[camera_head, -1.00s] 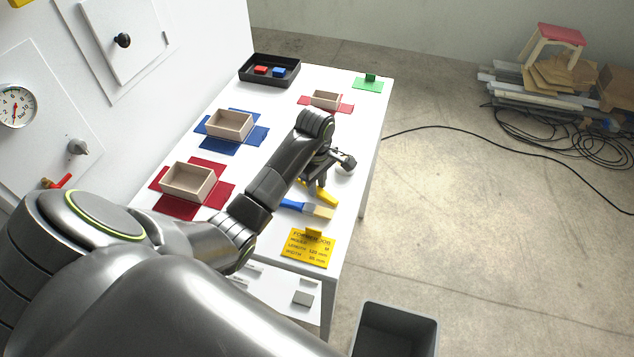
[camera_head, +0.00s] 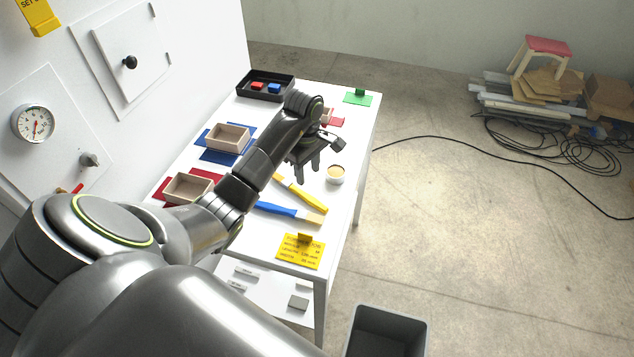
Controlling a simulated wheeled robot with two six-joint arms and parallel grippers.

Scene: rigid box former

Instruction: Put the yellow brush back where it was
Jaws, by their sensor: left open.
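The yellow brush (camera_head: 300,194) lies on the white table, its bristle end toward the lower right. The blue brush (camera_head: 290,212) lies just nearer than it, roughly parallel, with a small gap between them. A small white pot (camera_head: 335,174) with tan contents stands to the right of the yellow brush. My left gripper (camera_head: 307,176) is open and empty, fingers pointing down, above and just beyond the yellow brush. My left arm crosses the table and hides part of its middle. My right gripper is not in view.
A yellow job card (camera_head: 301,251) stands at the table's near end. Open boxes sit on blue (camera_head: 222,157) and red sheets at left. A black tray (camera_head: 266,86) and green card (camera_head: 358,98) are at the far end. A grey bin (camera_head: 388,334) is on the floor.

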